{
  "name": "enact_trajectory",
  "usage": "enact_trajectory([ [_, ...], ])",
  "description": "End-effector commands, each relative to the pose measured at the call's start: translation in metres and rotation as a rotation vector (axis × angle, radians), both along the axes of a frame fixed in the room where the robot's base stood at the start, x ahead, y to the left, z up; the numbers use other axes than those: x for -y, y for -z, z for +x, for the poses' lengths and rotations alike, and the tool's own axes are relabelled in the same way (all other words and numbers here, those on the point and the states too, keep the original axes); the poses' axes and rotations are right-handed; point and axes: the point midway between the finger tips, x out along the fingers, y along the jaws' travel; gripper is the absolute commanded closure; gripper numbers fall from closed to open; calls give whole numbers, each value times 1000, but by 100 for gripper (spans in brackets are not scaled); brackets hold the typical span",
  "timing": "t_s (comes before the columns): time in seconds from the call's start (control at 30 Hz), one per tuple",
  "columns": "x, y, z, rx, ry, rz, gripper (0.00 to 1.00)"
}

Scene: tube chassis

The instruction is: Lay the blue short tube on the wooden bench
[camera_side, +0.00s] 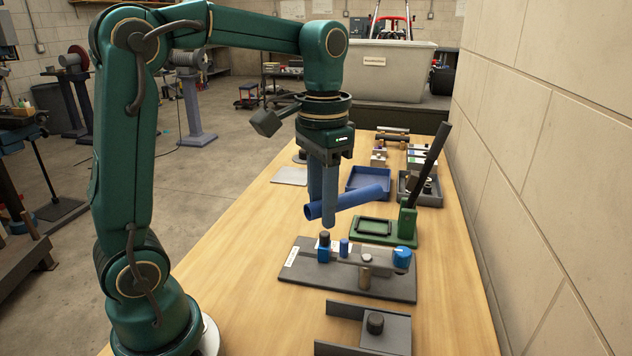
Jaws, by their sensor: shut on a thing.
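The blue short tube (358,198) is held between the fingers of my gripper (323,212), above the wooden bench (240,262). The tube lies roughly level, its open end toward the lower left and its other end toward the upper right. One finger crosses in front of the tube and hides part of it. My gripper points down and is shut on the tube. The tube appears apart from the bench and the items below it, though the exact height is hard to tell from this one view.
A dark fixture plate (300,273) with blue and metal parts stands below and in front. A green tool with a black lever (407,222) is to the right. A blue tray (367,178) and a grey tray (425,199) lie behind. The bench's left side is mostly bare.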

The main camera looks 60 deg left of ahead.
Motion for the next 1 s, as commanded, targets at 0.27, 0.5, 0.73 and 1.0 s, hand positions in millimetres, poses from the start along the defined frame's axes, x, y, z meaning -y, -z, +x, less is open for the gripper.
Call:
enact_trajectory([
  [0.27, 0, 0, 0, 1, 0, 0, 100],
  [0.5, -1, 0, 3, 4, -107, -16, 100],
  [0.73, -8, 10, 10, 14, -529, -37, 100],
  [1.0, -36, 29, 9, 42, -1179, -48, 100],
])
